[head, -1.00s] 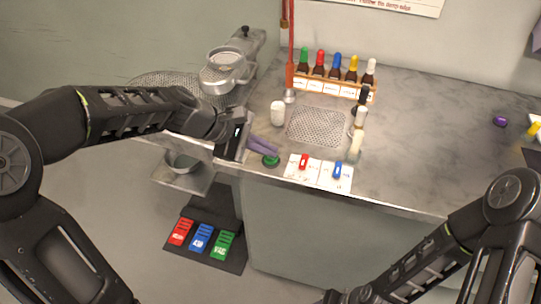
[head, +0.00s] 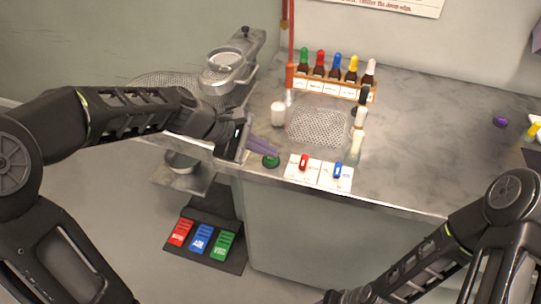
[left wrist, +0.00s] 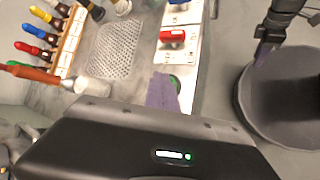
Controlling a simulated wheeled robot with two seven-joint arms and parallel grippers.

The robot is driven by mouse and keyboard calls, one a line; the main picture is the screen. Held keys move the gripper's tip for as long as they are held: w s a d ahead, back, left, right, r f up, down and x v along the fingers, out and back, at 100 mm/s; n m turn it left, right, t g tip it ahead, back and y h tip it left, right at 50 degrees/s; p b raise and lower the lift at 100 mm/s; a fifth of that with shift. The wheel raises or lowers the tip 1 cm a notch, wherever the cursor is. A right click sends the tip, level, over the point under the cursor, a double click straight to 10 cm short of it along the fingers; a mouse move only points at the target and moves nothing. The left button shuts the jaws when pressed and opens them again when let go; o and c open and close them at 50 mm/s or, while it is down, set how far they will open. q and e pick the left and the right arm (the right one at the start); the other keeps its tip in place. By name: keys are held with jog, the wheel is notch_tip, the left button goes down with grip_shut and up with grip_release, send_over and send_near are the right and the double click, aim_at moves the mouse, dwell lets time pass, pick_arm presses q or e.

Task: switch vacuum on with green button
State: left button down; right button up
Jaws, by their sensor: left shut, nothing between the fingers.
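The green button (head: 270,161) is a round knob near the front edge of the grey worktop, left of the red and blue switches. It also shows in the left wrist view (left wrist: 174,82), partly hidden behind my fingers. My left gripper (head: 264,147) has purple fingers, shut and empty, with the tips just beside and behind the button in the head view. I cannot tell whether they touch it. In the left wrist view the shut fingers (left wrist: 162,94) overlap the button's near side. My right arm shows at the lower right of the head view, but its fingers do not.
A red switch (head: 304,161) and a blue switch (head: 337,169) sit on white plates right of the button. A white jar (head: 277,114), a perforated plate (head: 318,127) and a bottle rack (head: 335,86) stand behind. Coloured pedals (head: 202,237) lie on the floor below.

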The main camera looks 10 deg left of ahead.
aim_at(267, 159)
pick_arm(q)
jog(key=shift+f, duration=0.1)
dwell(0.5)
jog(key=shift+s+f+b, duration=0.1)
jog(key=shift+f+b, duration=0.25)
jog(key=shift+r+p, duration=0.3)
jog(key=shift+p, duration=0.1)
jog(key=shift+r, duration=0.1)
notch_tip(267, 159, up, 6)
jog(key=p, duration=0.5)
dwell(0.3)
jog(key=c, duration=2.2)
grip_release()
